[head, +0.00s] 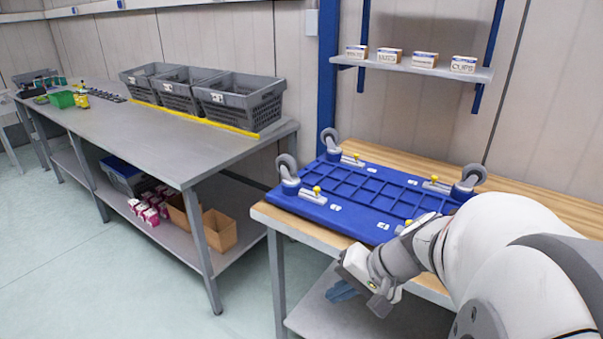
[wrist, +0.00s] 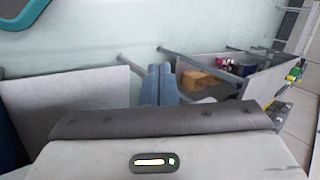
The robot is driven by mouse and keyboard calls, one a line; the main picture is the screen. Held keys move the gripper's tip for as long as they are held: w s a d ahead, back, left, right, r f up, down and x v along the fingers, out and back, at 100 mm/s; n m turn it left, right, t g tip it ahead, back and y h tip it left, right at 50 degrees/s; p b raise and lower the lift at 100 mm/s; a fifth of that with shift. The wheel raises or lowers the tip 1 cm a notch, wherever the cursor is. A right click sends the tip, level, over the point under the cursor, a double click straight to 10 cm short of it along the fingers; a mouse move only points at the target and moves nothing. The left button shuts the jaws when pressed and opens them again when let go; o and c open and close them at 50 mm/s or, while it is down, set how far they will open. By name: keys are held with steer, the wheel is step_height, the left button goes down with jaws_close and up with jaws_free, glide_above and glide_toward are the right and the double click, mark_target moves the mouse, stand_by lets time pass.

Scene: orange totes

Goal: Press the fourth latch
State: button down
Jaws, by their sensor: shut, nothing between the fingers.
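A blue dolly (head: 357,213) lies wheels-up on the wooden-topped workbench. I cannot tell which one counts as the fourth. My gripper (head: 343,291) is shut and empty, in front of the bench's front edge and below the dolly, apart from every latch. Its blue fingers are together in the wrist view (wrist: 161,84). The wrist view shows no latch that I can make out.
The bench's lower shelf (head: 335,313) is below my gripper. A long grey table (head: 150,125) stands left, with grey crates (head: 240,100) on top and a cardboard box (head: 219,230) beneath. Small labelled boxes (head: 389,55) stand on a wall shelf (head: 425,69). Open floor lies between the benches.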

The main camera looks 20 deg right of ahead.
steer(key=w+d+m+t+h+b, duration=0.1)
steer(key=d+m+t+h+b, duration=0.3)
steer(key=d, duration=2.2)
steer(key=m+t+h, duration=0.3)
steer(key=m+t, duration=0.4)
steer(key=m, duration=0.1)
steer(key=shift+d+f, duration=0.15)
steer(key=shift+f, duration=0.2)
steer(key=shift+w, duration=0.1)
steer(key=p+x, duration=0.1)
steer(key=x, duration=1.3)
steer(key=shift+d+r, duration=0.1)
